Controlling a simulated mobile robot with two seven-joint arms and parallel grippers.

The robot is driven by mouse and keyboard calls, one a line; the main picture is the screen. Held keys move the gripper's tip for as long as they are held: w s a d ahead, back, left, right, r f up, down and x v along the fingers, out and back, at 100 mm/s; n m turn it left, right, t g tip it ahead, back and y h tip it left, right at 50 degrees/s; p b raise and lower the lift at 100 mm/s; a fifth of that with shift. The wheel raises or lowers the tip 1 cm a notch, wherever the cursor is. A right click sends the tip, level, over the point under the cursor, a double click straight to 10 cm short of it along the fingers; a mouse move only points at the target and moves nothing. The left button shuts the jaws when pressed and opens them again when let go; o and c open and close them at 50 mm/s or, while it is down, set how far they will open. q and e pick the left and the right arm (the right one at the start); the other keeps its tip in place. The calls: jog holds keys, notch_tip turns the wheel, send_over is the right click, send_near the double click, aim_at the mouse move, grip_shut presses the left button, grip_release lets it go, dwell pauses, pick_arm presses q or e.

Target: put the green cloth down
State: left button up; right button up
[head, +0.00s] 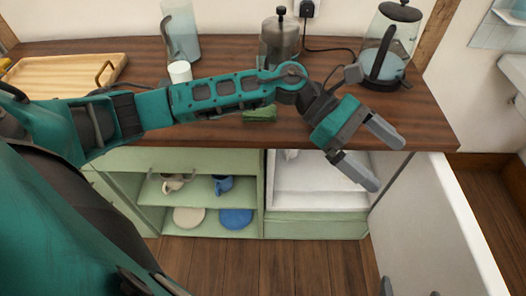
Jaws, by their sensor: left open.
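A small green cloth (260,114) lies on the brown wooden countertop (345,125), just below my left forearm in the head view. The arm covers part of it. My left gripper (383,161) is open, with its two grey fingers apart and nothing visible between them. It is to the right of the cloth and clear of it, over the front right edge of the countertop.
Below, green shelves (190,200) hold mugs and plates. A white door (435,230) stands open at right.

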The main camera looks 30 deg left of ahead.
pick_arm(q)
jog(key=s+a+f+m+t+y, duration=0.1)
jog(key=a+f+m+t+y, duration=0.55)
jog(key=m, duration=0.65)
jog(key=a+f+m+t+y, duration=0.3)
jog(key=a+f+m+t, duration=0.2)
jog(key=f+m+t, duration=0.6)
jog(key=s+a+f+n+g+y, duration=0.3)
jog(key=s+a+f+n+g, duration=0.1)
jog(key=s, duration=0.4)
jog(key=shift+s+a+f+n+g, duration=0.3)
jog(key=shift+s+f+n+g, duration=0.1)
jog(key=shift+f+g, duration=0.15)
